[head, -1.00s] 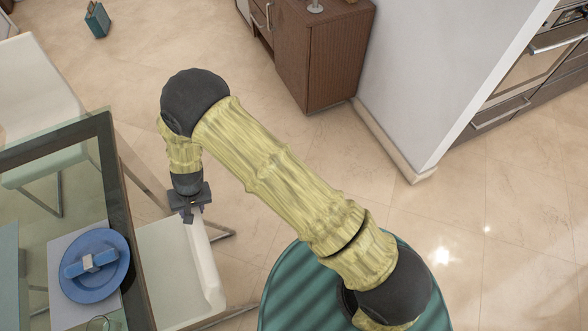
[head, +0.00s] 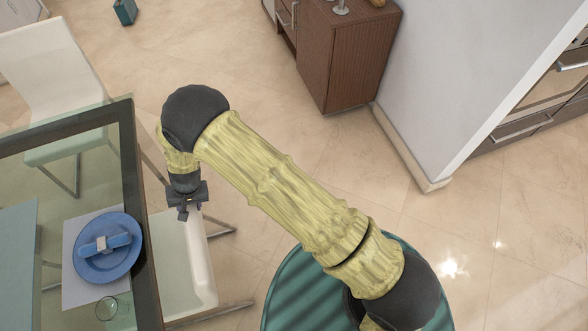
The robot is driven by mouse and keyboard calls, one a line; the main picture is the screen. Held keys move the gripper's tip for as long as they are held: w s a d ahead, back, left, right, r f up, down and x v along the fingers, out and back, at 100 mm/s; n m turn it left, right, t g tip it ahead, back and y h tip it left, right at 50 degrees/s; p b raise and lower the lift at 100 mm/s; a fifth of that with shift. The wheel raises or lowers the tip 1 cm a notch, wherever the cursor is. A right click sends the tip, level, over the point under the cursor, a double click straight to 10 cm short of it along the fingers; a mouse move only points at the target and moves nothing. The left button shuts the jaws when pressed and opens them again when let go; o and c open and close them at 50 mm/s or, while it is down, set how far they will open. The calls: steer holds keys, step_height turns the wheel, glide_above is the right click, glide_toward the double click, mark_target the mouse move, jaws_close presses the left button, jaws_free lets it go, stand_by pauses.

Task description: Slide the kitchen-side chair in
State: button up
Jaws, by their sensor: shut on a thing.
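The near white chair (head: 203,268) stands at the right edge of the glass table (head: 128,150), with its seat partly under the glass and its backrest outside. My gripper (head: 185,209) is at the far top corner of this chair's backrest and is shut on it. The fingertips are small and partly hidden by the gripper body. The chair's metal legs show on the floor to the right of the backrest.
Another white chair (head: 48,72) stands at the table's far side. A blue plate (head: 107,262) and a glass (head: 106,308) are on the table. A brown cabinet (head: 350,60) and a white wall corner (head: 450,90) stand to the right. Floor between is clear.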

steer(key=shift+s+a, duration=0.35)
steer(key=shift+a, duration=0.45)
steer(key=shift+s+a, duration=0.35)
steer(key=shift+a, duration=0.5)
steer(key=shift+s+a, duration=0.35)
steer(key=shift+a, duration=0.45)
steer(key=shift+s+a, duration=0.25)
steer(key=shift+a, duration=0.3)
steer(key=shift+s+a, duration=0.2)
steer(key=shift+a, duration=0.35)
steer(key=o, duration=1.5)
steer(key=shift+w, duration=0.15)
steer(key=shift+r+p, duration=3.8)
steer(key=shift+r, duration=2.7)
